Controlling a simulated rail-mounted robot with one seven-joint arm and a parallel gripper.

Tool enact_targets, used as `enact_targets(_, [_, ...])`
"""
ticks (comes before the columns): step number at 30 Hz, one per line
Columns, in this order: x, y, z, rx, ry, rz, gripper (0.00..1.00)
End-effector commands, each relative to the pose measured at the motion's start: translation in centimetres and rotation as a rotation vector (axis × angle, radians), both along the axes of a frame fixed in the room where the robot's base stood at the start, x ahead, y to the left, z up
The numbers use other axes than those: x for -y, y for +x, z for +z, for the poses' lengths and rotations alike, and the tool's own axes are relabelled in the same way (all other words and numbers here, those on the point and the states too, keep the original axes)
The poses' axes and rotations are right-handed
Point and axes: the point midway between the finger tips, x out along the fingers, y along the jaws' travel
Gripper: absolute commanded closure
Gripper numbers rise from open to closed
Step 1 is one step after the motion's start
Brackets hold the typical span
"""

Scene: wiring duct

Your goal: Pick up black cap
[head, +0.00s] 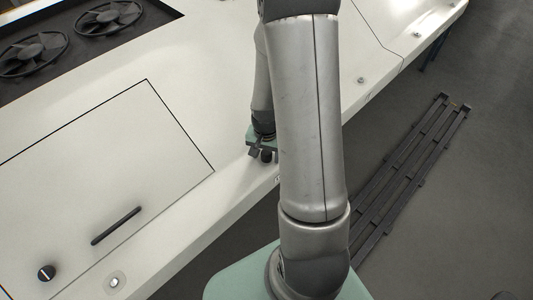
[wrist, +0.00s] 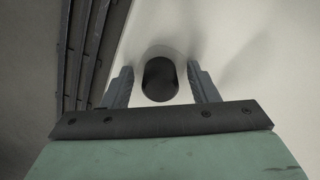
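The black cap (wrist: 160,80) is a dark, rounded cylinder on the pale surface, in the middle of the wrist view. My gripper (wrist: 160,68) is open around it, with one grey finger on each side. A narrow gap shows between the cap and each finger, so neither seems to touch it. In the head view my gripper (head: 261,153) is low at the front edge of the white top, partly behind my arm. A small dark shape shows at its fingers there, but I cannot tell cap from finger.
The white top (head: 190,60) carries a panel with a black knob (head: 46,272) and a black bar handle (head: 116,226). Two black fans (head: 108,17) sit in a recess at the back left. Dark slatted rails (head: 410,175) lie beyond the edge, lower right.

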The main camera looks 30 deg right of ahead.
Motion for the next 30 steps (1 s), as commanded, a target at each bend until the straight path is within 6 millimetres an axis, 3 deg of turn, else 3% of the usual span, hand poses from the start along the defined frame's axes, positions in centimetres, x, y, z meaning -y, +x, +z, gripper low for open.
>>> enact_targets(1, [0.0, 0.0, 0.0, 0.000, 0.000, 0.000, 0.62])
enact_targets(3, [0.0, 0.0, 0.0, 0.000, 0.000, 0.000, 0.81])
enact_targets(4, [0.0, 0.0, 0.0, 0.000, 0.000, 0.000, 0.86])
enact_targets(17, [0.0, 0.0, 0.6, 0.001, -0.001, 0.000, 0.86])
enact_targets(23, [0.0, 0.1, 3.3, 0.006, -0.002, 0.000, 0.86])
enact_targets(30, [4.5, -0.6, 8.5, 0.006, -0.003, -0.006, 0.86])
